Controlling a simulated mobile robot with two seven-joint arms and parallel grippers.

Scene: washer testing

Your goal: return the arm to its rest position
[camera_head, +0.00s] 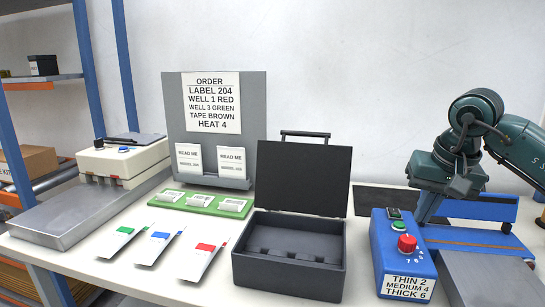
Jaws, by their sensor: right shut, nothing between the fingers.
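My right arm comes in from the right edge, dark teal. Its gripper (461,186) hangs in the air over the blue sealer area at the right side of the table, shut and empty. My left gripper is out of view.
A blue control box (405,262) with a red knob stands front right, close to a blue device (480,209) below my right gripper. An open black case (288,270), lid up, sits mid-table. Several colour-marked packets (203,250) lie left of it. An order board (258,100) stands behind.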

